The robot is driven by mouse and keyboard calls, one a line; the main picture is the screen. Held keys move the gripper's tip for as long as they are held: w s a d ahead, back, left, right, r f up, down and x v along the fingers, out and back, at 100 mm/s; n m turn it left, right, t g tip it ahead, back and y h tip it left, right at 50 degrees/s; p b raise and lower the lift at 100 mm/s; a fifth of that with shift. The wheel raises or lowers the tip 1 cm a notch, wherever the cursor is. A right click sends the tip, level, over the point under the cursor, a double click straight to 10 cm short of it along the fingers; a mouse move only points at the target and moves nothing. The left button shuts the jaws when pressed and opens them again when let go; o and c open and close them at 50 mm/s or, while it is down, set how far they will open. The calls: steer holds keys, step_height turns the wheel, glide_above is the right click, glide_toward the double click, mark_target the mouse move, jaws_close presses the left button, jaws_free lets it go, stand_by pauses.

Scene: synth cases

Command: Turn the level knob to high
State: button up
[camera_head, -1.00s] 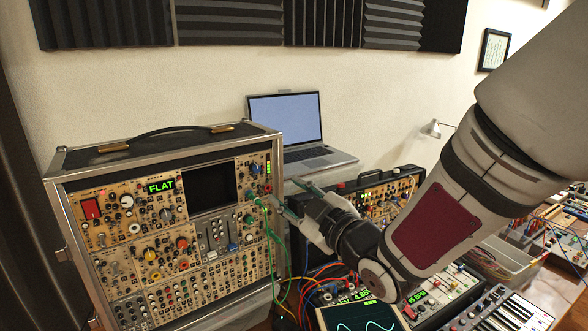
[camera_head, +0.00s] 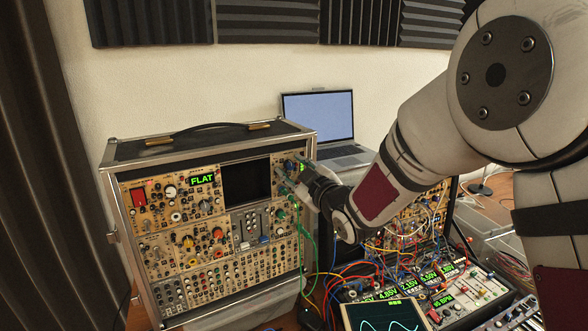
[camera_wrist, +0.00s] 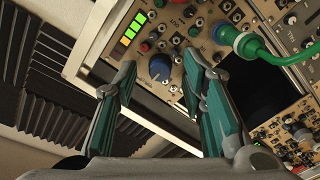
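My gripper (camera_wrist: 161,76) is open and empty, with one teal-padded finger on each side of the knob in the wrist view. I cannot tell whether the fingers touch it. In the head view my gripper (camera_head: 291,176) is at the panel's upper right and partly covers this area.
A green plug (camera_wrist: 246,43) with its cable stands out of the panel close to my right finger. A laptop (camera_head: 318,118) stands behind the case. More synth modules and patch cables (camera_head: 408,235) lie at the right.

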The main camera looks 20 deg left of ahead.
steer(key=shift+w+a, duration=0.1)
jaws_close()
steer(key=shift+m, duration=0.3)
